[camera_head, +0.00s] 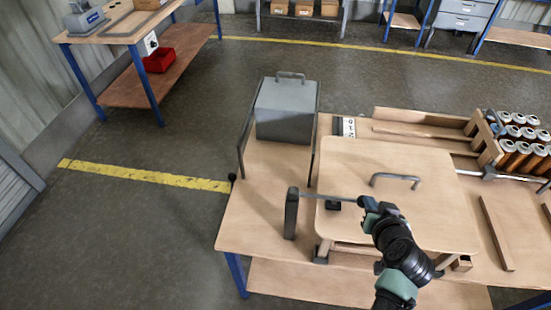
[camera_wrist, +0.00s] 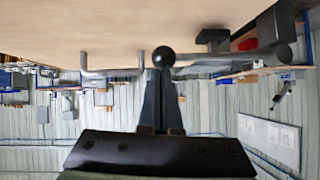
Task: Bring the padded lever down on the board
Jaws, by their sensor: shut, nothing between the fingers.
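The padded lever (camera_head: 347,199) is a thin grey bar running right from a dark upright post (camera_head: 291,213), close to level over the pale wooden board (camera_head: 405,165). Its black pad (camera_head: 333,205) is at or just above the board's left part; I cannot tell if it touches. In the wrist view, which is upside down, the lever (camera_wrist: 205,63) ends in a black ball knob (camera_wrist: 163,57), with the pad (camera_wrist: 212,37) beside the board (camera_wrist: 100,25). My gripper (camera_head: 369,206) is shut and empty, its fingertips (camera_wrist: 160,72) at the knob, touching or nearly so.
The board has a grey handle (camera_head: 396,180) right of the lever. A grey box (camera_head: 286,110) with side rails stands behind left on the workbench (camera_head: 260,215). Several cartridges (camera_head: 520,150) fill a wooden rack at right. The bench's left front is clear.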

